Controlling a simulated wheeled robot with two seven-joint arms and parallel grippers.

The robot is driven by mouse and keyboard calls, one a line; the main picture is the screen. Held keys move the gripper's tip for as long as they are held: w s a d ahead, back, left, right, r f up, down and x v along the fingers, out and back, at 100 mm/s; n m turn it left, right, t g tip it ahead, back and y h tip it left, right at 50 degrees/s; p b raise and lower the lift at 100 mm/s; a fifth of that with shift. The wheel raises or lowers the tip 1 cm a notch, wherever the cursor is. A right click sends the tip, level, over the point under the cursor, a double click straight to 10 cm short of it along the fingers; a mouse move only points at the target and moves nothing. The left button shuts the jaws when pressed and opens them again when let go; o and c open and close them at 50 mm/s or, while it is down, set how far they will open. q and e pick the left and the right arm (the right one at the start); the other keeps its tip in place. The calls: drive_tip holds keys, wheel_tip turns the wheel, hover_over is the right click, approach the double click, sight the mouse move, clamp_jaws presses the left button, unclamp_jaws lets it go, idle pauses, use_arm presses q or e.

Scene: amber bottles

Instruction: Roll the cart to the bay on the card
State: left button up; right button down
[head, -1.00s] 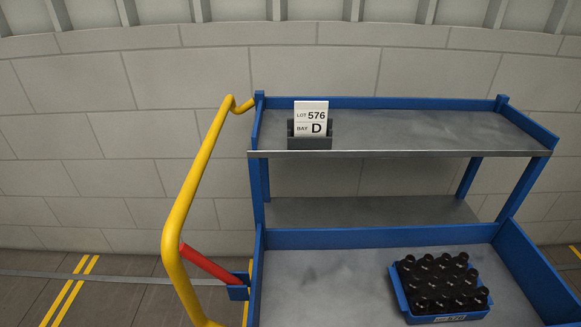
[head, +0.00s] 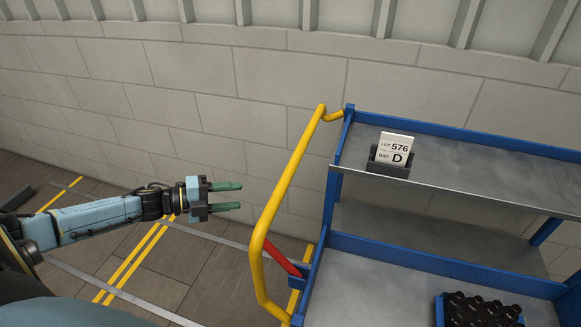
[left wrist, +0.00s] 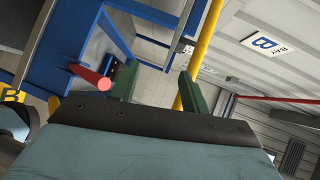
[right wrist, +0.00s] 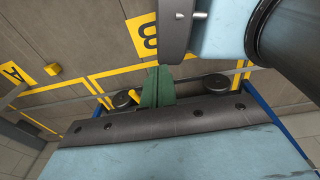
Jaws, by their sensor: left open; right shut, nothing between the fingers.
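The blue cart (head: 430,259) stands at the right in the head view, with a grey upper shelf and a lower deck. Its yellow push handle (head: 286,180) rises at its left end, with a red bar (head: 281,256) low beside it. The card (head: 396,150) on the upper shelf reads LOT 576, BAY D. My left gripper (head: 226,196) is open, pointing at the handle from the left, apart from it in the head view. The left wrist view shows the handle (left wrist: 198,55) beyond the fingers. My right gripper (right wrist: 157,88) is shut and empty above the floor.
A blue crate of dark bottles (head: 482,309) sits on the lower deck. A block wall (head: 180,100) runs behind. Yellow lines (head: 137,262) mark the floor at left. The right wrist view shows floor plates B (right wrist: 147,36) and A (right wrist: 14,73); a hanging BAY B sign (left wrist: 266,43) shows too.

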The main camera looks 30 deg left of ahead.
use_arm(q)
drive_tip(key=s+d+r+m+g+h+p, duration=0.1)
drive_tip(key=d+r+m+g+h, duration=0.3)
drive_tip(key=r, duration=0.4)
drive_tip(key=w+d+f+t, duration=0.1)
drive_tip(key=w+d+f, duration=0.1)
drive_tip(key=w+d, duration=0.5)
drive_tip(key=d, duration=0.3)
drive_tip(key=shift+w+f+m+y+p, duration=0.2)
drive_tip(key=shift+f+m+y+p, duration=0.15)
drive_tip(key=shift+m+y+p, duration=0.05)
use_arm(e)
drive_tip(key=r, duration=0.2)
drive_tip(key=shift+s+a+r, duration=0.15)
drive_tip(key=shift+a+r, duration=0.2)
drive_tip(key=shift+a, duration=0.05)
use_arm(q)
clamp_jaws()
